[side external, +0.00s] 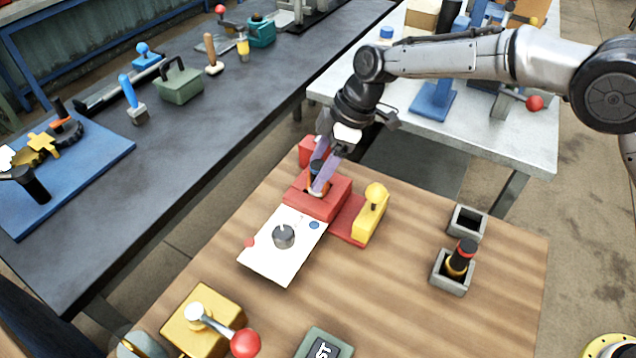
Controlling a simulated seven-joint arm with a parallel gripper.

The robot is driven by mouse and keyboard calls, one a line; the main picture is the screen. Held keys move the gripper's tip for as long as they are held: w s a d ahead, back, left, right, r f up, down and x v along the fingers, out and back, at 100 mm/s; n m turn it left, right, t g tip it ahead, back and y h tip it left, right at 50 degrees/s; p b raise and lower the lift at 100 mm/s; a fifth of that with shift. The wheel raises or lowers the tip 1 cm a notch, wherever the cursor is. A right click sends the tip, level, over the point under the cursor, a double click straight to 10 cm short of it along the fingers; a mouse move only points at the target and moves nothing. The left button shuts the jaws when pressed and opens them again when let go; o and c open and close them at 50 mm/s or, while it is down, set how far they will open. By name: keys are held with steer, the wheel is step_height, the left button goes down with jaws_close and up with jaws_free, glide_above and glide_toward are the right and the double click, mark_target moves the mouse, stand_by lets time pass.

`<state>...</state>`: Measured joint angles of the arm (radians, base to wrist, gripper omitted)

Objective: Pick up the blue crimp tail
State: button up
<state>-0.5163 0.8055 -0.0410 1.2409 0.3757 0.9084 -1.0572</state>
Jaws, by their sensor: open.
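My gripper (322,178) is open and points down over a red block (325,202) at the back of the wooden table. Its purplish fingers are at a small upright dark piece (316,166) with a little orange below, standing in the block. This piece may be the blue crimp tail, but its colour and shape are partly hidden by the fingers. I cannot tell whether the fingers touch it. A flat blue disc (314,225) lies on the white sheet in front of the block.
The white sheet (265,260) carries a grey knobbed piece (283,236). A yellow lever piece (371,212) stands right of the red block. A dark bottle (461,258) stands in a grey holder (451,286); another holder (467,221) is empty.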

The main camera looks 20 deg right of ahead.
steer(key=shift+a+f, duration=0.15)
steer(key=shift+f, duration=0.2)
steer(key=shift+c, duration=0.2)
jaws_close()
steer(key=shift+r, duration=0.1)
steer(key=shift+r, duration=0.1)
